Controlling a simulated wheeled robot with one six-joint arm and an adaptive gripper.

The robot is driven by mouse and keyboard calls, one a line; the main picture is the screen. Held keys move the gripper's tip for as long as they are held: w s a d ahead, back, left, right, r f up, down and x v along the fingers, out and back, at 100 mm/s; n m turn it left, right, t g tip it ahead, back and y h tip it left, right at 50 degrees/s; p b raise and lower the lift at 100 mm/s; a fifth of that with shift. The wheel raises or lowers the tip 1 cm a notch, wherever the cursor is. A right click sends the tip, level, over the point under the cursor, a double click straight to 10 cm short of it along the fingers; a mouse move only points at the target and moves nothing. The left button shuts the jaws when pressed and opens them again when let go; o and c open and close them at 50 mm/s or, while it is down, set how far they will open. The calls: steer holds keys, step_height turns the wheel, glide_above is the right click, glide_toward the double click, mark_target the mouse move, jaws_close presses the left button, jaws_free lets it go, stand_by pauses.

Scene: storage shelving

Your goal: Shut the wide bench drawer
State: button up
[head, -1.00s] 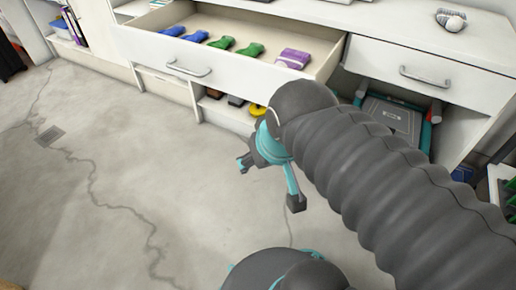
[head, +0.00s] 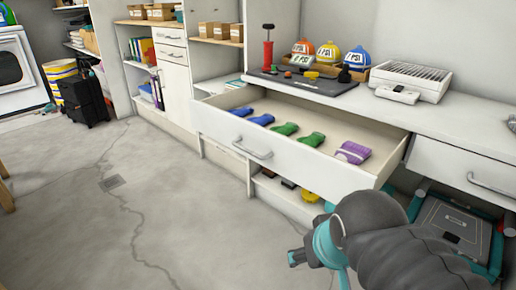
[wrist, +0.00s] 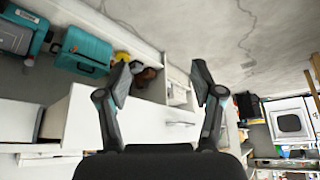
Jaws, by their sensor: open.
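The wide bench drawer (head: 290,160) is pulled out under the white bench. Blue and green items and a purple cloth-like item (head: 353,152) lie in it. Its bar handle (head: 253,148) is on the front panel, left of the middle. My gripper (head: 305,255) is in front of and below the drawer's right part, apart from the handle. In the wrist view my gripper (wrist: 165,85) is open, with nothing between its fingertips. The drawer front and handle (wrist: 180,123) show there between and beyond the fingers. My arm hides part of the space under the drawer's right end.
Caps, a dark mat (head: 305,88) and a white device (head: 410,80) stand on the bench. A closed drawer (head: 465,170) is at right, above a grey and teal case (head: 452,225). A low open shelf is below the wide drawer.

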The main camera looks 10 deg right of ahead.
mark_target(236, 122)
steer(key=shift+a, duration=0.25)
steer(key=c, duration=0.8)
steer(key=shift+n+g+y, duration=0.3)
steer(key=shift+n+g, duration=0.5)
steer(key=shift+n, duration=0.1)
steer(key=a+f, duration=0.1)
steer(key=w+a+f, duration=0.2)
steer(key=shift+a+f, duration=0.2)
jaws_close()
steer(key=w+a+f+n+t+h, duration=0.1)
steer(key=w+a+n+h, duration=0.3)
steer(key=w+a+n, duration=0.45)
steer(key=w+a+f+n+t+h, duration=0.1)
steer(key=w+a+n+t+h, duration=0.25)
steer(key=w, duration=0.85)
steer(key=w+a+f+n+g+h, duration=0.1)
steer(key=w+a+n+h, duration=0.3)
steer(key=w+a+n, duration=0.5)
steer(key=w+d+r+n+t+h, duration=0.1)
steer(key=w+r+n+t+h, duration=0.25)
steer(key=r, duration=0.85)
steer(key=shift+m, duration=0.35)
steer(key=b+x, duration=0.1)
steer(key=x, duration=1.3)
steer(key=shift+w+d+b, duration=0.1)
steer(key=shift+w+b, duration=0.2)
steer(key=shift+w, duration=0.1)
